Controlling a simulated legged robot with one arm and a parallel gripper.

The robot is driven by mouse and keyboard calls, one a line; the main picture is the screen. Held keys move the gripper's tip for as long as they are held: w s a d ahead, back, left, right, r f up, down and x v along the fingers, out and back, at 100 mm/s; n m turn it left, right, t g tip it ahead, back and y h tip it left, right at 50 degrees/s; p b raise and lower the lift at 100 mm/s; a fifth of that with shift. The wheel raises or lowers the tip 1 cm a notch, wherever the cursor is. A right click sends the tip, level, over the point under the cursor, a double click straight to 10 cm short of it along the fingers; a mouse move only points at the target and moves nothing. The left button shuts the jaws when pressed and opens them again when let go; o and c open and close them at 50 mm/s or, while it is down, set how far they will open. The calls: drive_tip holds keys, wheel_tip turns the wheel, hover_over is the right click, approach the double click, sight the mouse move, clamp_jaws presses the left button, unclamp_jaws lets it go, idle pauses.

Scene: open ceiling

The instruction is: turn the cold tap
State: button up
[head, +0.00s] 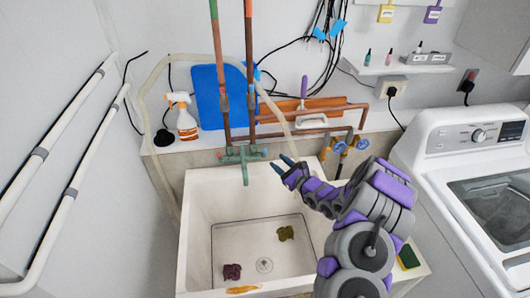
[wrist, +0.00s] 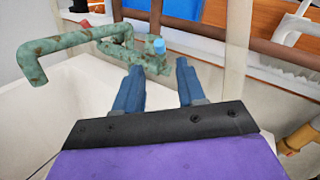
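A weathered green tap with a spout (head: 245,168) hangs over the white sink. Its right handle has a blue end, the cold tap (head: 265,151); the left end is reddish. In the wrist view the blue-ended cold tap (wrist: 157,46) sits just beyond my fingertips, roughly centred between them. My gripper (head: 286,160) is to the right of the tap in the head view, its fingers pointing at it. It is open and empty in the wrist view (wrist: 157,72), with a gap between its two blue fingers. Contact with the handle cannot be seen.
The sink (head: 205,185) holds two crumpled cloths, one dark red (head: 232,271) and one olive (head: 286,233). Copper pipes (head: 249,70) rise behind the tap. Two blue-handled valves (head: 362,143) are right of it. A washing machine (head: 470,150) stands at the right.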

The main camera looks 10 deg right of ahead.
sight(265, 151)
drive_tip(key=x, duration=0.9)
drive_tip(key=shift+a+r+b, duration=0.1)
drive_tip(key=shift+b, duration=0.3)
clamp_jaws()
